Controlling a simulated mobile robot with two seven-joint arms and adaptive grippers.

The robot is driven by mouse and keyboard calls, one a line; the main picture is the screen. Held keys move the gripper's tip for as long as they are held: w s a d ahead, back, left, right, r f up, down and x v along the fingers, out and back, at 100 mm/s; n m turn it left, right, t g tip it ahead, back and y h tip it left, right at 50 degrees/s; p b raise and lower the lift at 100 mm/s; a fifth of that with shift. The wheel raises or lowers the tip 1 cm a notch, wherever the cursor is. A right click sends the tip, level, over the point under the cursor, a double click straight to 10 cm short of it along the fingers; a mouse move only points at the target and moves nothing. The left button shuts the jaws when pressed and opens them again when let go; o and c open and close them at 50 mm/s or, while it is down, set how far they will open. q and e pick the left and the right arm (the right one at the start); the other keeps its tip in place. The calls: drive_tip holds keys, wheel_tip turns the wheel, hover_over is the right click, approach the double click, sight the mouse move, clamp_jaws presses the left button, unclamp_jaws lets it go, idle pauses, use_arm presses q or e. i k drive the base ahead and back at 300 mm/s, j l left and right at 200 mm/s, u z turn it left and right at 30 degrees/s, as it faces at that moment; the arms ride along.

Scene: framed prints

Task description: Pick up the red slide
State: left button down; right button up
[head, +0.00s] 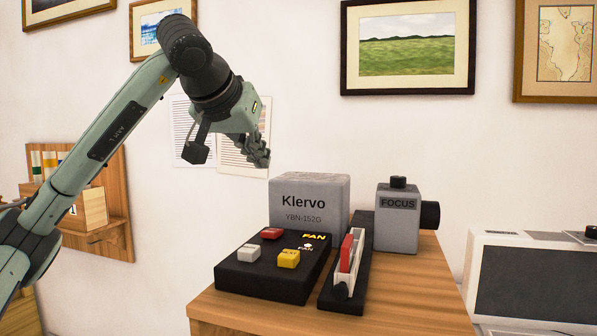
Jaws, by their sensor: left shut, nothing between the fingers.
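A red upright piece (346,252), which looks like the red slide, sits in a narrow white holder (354,250) on a black rail (348,284) on the wooden table. My left gripper (263,158) is shut and empty. It hangs in the air up and to the left of the red slide, above the grey Klervo box (322,190), and is apart from both. My right gripper is not in view.
A black panel (255,278) with red, white and yellow buttons stands left of the rail. A grey FOCUS block (396,232) with a black knob stands behind right. The wooden table (415,295) is bare at front right.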

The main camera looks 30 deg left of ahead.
sight(346, 256)
drive_tip(key=k+l, duration=0.15)
drive_tip(key=k, duration=0.35)
drive_tip(key=k+l, duration=0.2)
drive_tip(key=k, duration=0.25)
drive_tip(key=k+l, duration=0.15)
drive_tip(key=k, duration=0.35)
